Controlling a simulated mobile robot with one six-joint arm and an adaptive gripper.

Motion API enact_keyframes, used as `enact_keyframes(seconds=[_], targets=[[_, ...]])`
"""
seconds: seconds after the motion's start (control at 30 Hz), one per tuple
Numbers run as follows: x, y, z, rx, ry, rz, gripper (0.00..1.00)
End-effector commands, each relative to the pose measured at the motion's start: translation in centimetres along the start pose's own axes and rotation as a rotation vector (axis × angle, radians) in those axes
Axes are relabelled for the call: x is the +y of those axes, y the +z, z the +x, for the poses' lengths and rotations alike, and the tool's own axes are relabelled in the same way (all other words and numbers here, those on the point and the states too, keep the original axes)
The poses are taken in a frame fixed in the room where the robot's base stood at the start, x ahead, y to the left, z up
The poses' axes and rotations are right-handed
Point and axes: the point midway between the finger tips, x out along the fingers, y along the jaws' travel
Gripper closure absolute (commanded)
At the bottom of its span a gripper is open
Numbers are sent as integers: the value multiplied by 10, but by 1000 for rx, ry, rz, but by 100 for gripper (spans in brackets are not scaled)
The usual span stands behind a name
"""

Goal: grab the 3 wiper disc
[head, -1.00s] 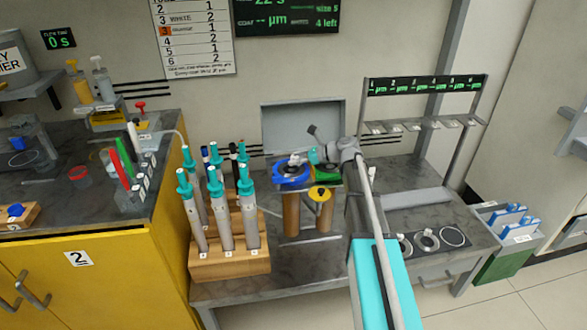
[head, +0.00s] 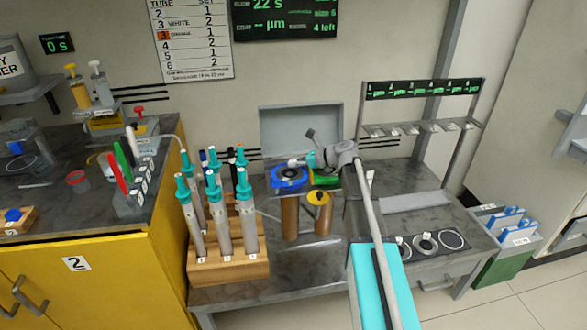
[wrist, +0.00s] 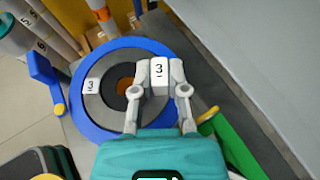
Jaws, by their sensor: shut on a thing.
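The wiper disc labelled 3 (wrist: 96,104) is a grey ring with a dark, orange-brown centre, lying within a blue ring (wrist: 160,49) in the wrist view. In the head view the blue ring (head: 277,181) sits at the top of a brown tube (head: 290,218). My gripper (wrist: 159,88) is above the right part of the disc, its fingers shut on a white upright tab marked 3 (wrist: 159,70). My gripper also shows over the blue ring in the head view (head: 294,163). The fingers cover part of the disc, and I cannot tell whether it is lifted.
A yellow-topped tube (head: 319,199) stands close to the right of the blue ring. A wooden rack (head: 230,268) of teal-topped tubes stands at left. A green object (wrist: 230,145) lies beside my gripper. A rack with a display (head: 424,88) stands at the bench's right.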

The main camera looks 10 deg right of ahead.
Motion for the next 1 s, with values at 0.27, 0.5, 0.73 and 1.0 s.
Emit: enact_keyframes(seconds=[0.27,0.5,0.73,1.0], targets=[[0,5,-2,0,0,0,100],[0,19,-8,0,0,0,100],[4,38,-23,0,-1,1,100],[19,59,-56,0,-2,1,100]])
